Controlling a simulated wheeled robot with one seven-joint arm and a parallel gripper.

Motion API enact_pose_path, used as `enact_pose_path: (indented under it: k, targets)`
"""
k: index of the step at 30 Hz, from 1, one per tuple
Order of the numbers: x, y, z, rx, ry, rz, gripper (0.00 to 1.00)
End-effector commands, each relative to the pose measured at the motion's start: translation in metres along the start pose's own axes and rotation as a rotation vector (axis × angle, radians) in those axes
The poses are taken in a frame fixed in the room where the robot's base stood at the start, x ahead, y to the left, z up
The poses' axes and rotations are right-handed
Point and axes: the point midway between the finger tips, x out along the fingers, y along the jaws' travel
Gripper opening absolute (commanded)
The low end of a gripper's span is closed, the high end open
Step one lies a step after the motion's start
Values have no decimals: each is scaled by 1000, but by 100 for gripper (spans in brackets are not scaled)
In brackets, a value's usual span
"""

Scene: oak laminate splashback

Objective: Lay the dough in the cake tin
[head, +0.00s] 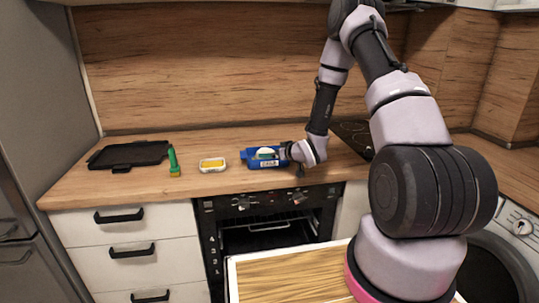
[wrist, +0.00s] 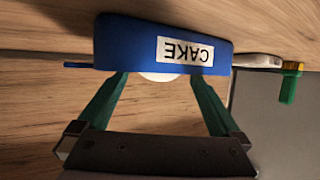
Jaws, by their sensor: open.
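The blue cake tin (head: 257,162) stands on the worktop near its front edge. In the wrist view the tin (wrist: 125,42) appears upside down with a white CAKE label. A pale, rounded piece, apparently the dough (wrist: 162,77), shows just past the tin's rim between my fingers; it seems to sit in the tin, but the wall hides most of it. My gripper (wrist: 160,78) is open, with its green fingers apart on either side of the dough. In the head view my gripper (head: 287,153) is at the tin's right end.
Left of the tin are a white dish with yellow contents (head: 212,165), a green and yellow item (head: 174,160) and a black tray (head: 128,155). The oven (head: 268,215) is below, its door apparently open. The worktop behind the tin is clear.

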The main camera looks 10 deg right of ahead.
Motion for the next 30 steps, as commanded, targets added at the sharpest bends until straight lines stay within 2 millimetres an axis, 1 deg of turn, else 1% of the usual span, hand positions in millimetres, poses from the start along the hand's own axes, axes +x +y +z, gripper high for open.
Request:
enact_pose_path:
  k: [1, 3, 9, 12, 17, 20, 23, 26, 27, 29, 30]
  targets:
    - [-12, 1, 0, 2, -2, 2, 100]
    - [-28, 1, 0, 2, 0, 2, 100]
    - [-67, 0, 0, 2, -1, 1, 100]
    - [-80, 0, 0, 1, 0, 0, 100]
    - [-91, 2, -4, -2, -5, 7, 100]
    - [-97, 9, -19, -9, -33, 35, 100]
    - [-110, 22, -45, -10, -86, 93, 100]
    - [-132, 34, -77, 4, -148, 166, 100]
    - [-142, 38, -89, 16, -172, 196, 100]
    - [-160, 41, -106, 38, -205, 237, 100]
    - [-173, 42, -117, 55, -225, 263, 100]
